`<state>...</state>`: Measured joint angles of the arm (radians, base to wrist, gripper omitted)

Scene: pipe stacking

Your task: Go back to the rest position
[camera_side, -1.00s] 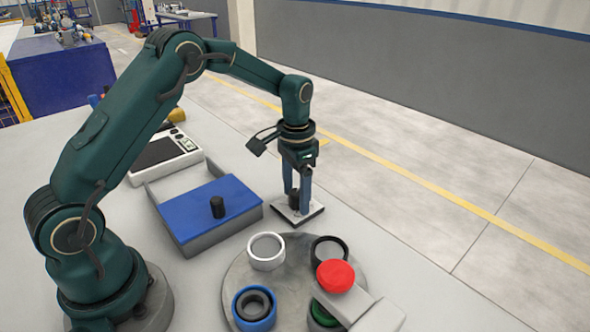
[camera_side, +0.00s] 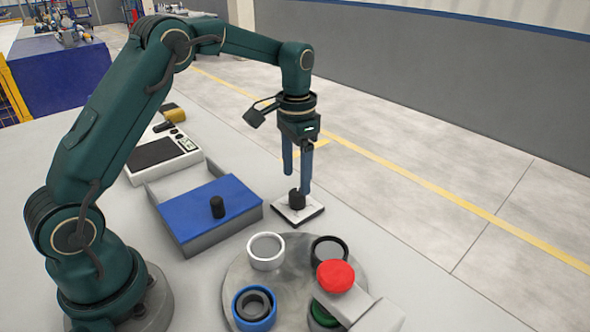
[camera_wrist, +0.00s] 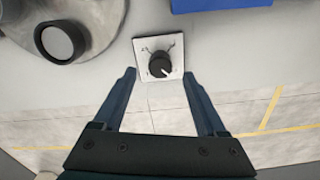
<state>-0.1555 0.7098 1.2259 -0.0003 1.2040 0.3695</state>
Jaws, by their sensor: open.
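My gripper (camera_side: 298,180) is open and empty. Its two blue fingers point down over a black knob (camera_side: 297,198) on a square white plate (camera_side: 311,213). The fingertips appear apart from the knob, at about its height or a little above.
A round grey turntable (camera_side: 290,262) holds white, black, blue and green pipe rings. A red button (camera_side: 335,276) stands at its right. A box with a blue lid (camera_side: 190,204) and a grey device (camera_side: 160,158) lie left of the knob. The floor beyond is open.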

